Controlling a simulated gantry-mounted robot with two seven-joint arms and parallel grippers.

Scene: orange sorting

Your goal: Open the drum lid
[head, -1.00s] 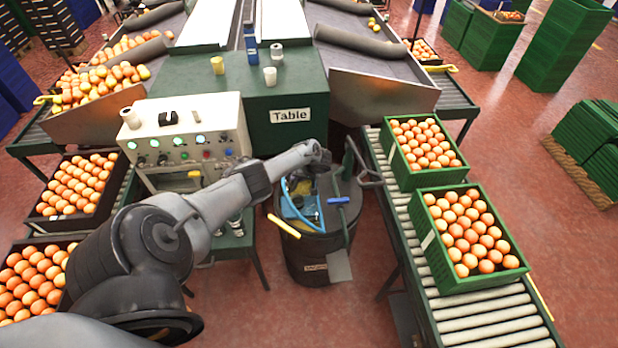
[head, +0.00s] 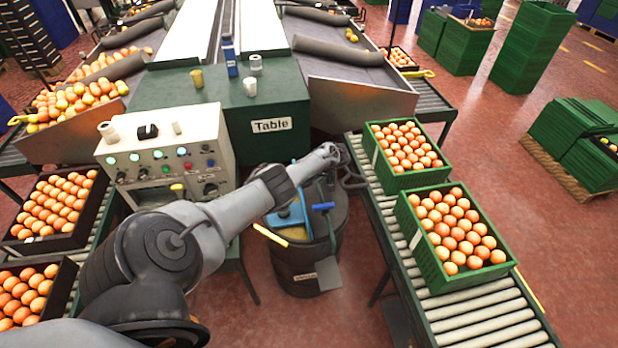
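The dark drum (head: 305,265) stands on the floor in front of the green table in the head view. Its top is partly open, and blue and yellow items show inside. A dark upright piece that looks like the raised lid (head: 338,208) is at its right side, partly hidden by my arm; its exact angle is unclear. My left arm reaches over the drum from the left. My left gripper (head: 352,178) is at the drum's upper right, close to the raised piece. I cannot tell whether it touches it or how far its fingers are apart. My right gripper is not in view.
A roller conveyor (head: 465,318) with two green crates of oranges (head: 455,235) runs close to the drum's right. A control box (head: 165,155) and the green table (head: 200,85) stand behind and left. Dark crates of oranges (head: 55,208) are at the left. Floor is free in front of the drum.

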